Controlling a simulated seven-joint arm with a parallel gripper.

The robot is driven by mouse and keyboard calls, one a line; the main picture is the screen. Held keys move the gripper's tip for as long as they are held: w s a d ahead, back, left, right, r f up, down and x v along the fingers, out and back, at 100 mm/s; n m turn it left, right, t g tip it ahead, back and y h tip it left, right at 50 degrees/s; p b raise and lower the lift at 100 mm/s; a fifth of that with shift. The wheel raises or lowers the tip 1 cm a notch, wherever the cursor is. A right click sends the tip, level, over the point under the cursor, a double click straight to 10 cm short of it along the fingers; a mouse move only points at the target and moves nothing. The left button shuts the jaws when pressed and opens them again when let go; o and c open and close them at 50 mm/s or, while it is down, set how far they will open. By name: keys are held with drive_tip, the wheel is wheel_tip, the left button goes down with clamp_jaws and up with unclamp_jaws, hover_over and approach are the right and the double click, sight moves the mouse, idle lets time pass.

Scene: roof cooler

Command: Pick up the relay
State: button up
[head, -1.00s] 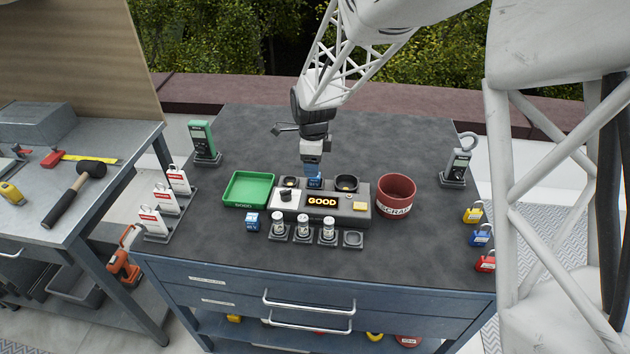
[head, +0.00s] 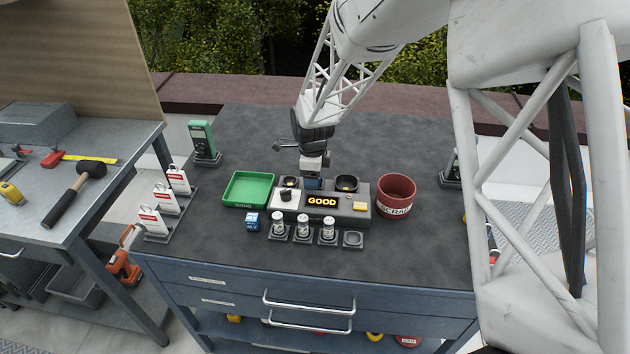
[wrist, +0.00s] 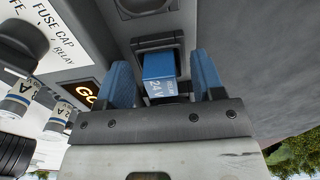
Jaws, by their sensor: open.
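A blue relay (wrist: 158,68) marked 24 V sits in a square socket of the grey tester in the wrist view. My gripper (wrist: 164,80) is open, with one blue-padded finger on each side of the relay. I cannot tell whether either finger touches it. In the head view my gripper (head: 313,184) is low over the back middle of the tester (head: 348,211) and hides most of that socket. The tester display reads GOOD. A second blue relay (head: 252,221) stands on the bench in front of the green tray.
A green tray (head: 263,204) is left of the tester and a red SCRAP bin (head: 396,181) is right of it. Several small capped fuses (head: 303,230) stand in holders in front. A meter (head: 204,140) stands at the back left. The back of the bench is clear.

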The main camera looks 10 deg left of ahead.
idle(0.4)
drive_tip(key=c, duration=1.1)
drive_tip(key=shift+r, duration=5.05)
